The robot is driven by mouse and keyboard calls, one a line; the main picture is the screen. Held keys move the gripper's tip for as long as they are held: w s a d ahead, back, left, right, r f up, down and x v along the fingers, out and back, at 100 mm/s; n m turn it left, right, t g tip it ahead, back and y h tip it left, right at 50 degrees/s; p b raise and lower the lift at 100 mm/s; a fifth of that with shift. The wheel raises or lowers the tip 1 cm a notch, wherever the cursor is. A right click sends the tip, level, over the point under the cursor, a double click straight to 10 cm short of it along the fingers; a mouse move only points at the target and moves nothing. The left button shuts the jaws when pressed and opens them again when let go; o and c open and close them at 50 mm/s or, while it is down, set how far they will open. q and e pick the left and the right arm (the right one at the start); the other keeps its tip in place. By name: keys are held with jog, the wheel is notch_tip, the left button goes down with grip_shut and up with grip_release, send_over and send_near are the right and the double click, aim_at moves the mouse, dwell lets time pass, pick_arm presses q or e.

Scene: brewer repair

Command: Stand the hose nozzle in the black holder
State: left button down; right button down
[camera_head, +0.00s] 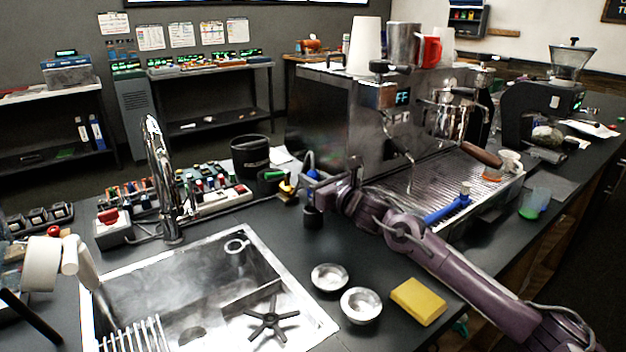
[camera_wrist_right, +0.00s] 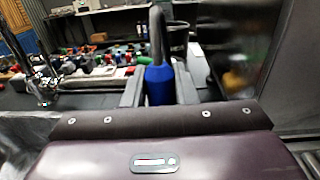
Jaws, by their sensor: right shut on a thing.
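The hose nozzle has a blue body (camera_head: 313,176) and a dark curved hose end above it. It stands about upright in my right gripper (camera_head: 322,190), near the left front of the espresso machine. In the right wrist view the blue nozzle (camera_wrist_right: 158,86) sits between the two dark fingers (camera_wrist_right: 158,92), which are shut on it. A small black cylinder (camera_head: 313,217), likely the black holder, stands on the counter right below the nozzle. I cannot tell whether the nozzle's lower end is inside it or just above it.
The espresso machine (camera_head: 335,115) stands close behind and right of the gripper. A black bin (camera_head: 250,157) and coloured bottles are to the left. A sink (camera_head: 300,318), two metal bowls (camera_head: 361,305) and a yellow sponge (camera_head: 418,301) are in front. A blue-handled tool (camera_head: 447,208) lies on the drip tray.

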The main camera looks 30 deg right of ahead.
jog(key=shift+f+b, duration=0.45)
jog(key=shift+b, duration=0.2)
dwell(0.7)
jog(key=c, duration=0.5)
grip_release()
jog(key=shift+r+p, duration=1.8)
jog(key=shift+r, duration=1.7)
